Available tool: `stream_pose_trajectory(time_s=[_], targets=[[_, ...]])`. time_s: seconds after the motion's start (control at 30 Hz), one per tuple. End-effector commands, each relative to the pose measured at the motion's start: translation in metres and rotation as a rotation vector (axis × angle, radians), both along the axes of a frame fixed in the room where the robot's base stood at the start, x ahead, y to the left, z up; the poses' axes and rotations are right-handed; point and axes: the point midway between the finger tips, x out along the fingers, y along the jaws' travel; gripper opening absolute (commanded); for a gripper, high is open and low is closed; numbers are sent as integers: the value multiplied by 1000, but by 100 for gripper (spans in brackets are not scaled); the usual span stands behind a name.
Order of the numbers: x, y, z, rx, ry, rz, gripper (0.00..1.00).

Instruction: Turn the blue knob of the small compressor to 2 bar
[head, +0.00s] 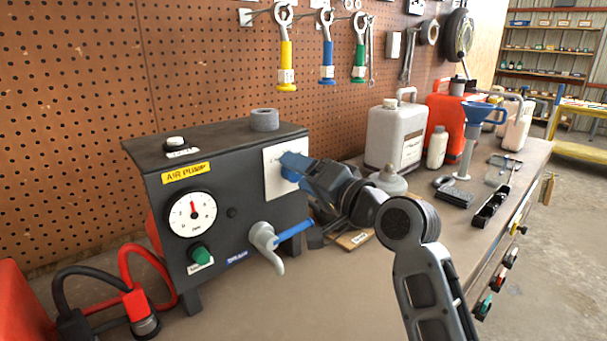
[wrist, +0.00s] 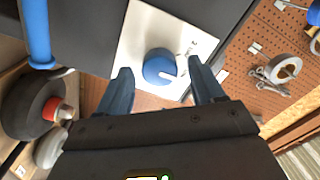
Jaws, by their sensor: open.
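The small compressor (head: 220,225) is a dark box with a yellow "AIR PUMP" label at the left of the bench. Its white dial plate (head: 273,162) is on the right of the front face. The blue knob (wrist: 160,67) sits on the plate in the wrist view, its white mark pointing right and slightly down. The scale print is too small to read. My gripper (wrist: 163,80) is open, one finger on each side of the knob, with gaps showing. In the head view my gripper (head: 292,167) mostly covers the knob. The round gauge (head: 192,213) has a red needle pointing nearly straight up.
A grey valve with a blue lever (head: 294,231) juts out below the plate. A green knob (head: 200,253) is under the gauge. Red and black hoses (head: 140,300) lie at left.

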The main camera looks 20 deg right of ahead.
Motion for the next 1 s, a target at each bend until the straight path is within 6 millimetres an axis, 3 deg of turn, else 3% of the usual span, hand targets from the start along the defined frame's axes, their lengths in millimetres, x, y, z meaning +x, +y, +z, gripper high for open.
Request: stream_pose_trajectory(time_s=[0.07, 0.63, 1.0], targets=[[0, 0, 0, 0, 0, 0, 66], [0, 0, 0, 0, 1, -1, 12], [0, 0, -2, -64, -20, -1, 11]])
